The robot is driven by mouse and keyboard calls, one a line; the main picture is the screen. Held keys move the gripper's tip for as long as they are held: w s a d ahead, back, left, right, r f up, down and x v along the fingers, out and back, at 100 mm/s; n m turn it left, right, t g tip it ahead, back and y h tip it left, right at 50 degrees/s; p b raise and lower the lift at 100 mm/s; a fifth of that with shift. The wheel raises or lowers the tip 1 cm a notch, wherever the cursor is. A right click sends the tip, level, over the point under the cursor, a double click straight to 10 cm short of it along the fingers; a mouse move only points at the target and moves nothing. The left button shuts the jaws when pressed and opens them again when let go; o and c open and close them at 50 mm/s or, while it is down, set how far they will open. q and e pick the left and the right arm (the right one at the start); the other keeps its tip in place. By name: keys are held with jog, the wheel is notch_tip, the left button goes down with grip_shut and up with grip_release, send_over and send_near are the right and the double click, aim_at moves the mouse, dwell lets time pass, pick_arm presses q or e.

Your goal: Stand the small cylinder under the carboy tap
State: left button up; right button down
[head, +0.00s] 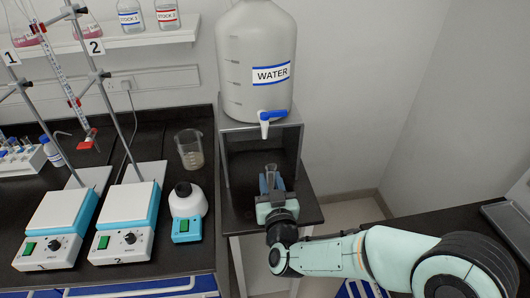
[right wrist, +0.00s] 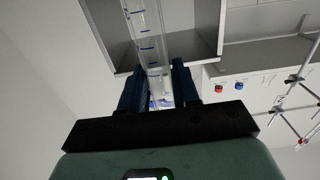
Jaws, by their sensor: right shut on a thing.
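The small cylinder (head: 271,169) is clear, with blue graduation marks that show in the right wrist view (right wrist: 147,38). My right gripper (head: 271,184) is shut on it, and its fingers hide part of it. The cylinder is at the open front of the grey stand, below the carboy tap (head: 268,122) in the head view. I cannot tell whether its base touches the surface. The carboy (head: 245,55), labelled WATER, stands on the grey stand (head: 293,128). The tap has a blue handle and a white spout. My left gripper is out of view.
A beaker (head: 189,150), a white-and-teal device (head: 187,212) and two hotplates (head: 127,224) (head: 56,230) with rod stands are on the dark bench to the left. The stand's side walls flank the gripper. Another dark bench (head: 425,222) lies to the right.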

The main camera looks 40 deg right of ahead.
jog(key=f+x, duration=0.2)
jog(key=x, duration=0.8)
jog(key=shift+w+d+p, duration=0.25)
jog(key=shift+w+p, duration=0.1)
jog(key=shift+p, duration=0.1)
jog(key=shift+f, duration=0.2)
jog(key=c, duration=0.8)
grip_release()
jog(key=shift+r, duration=0.1)
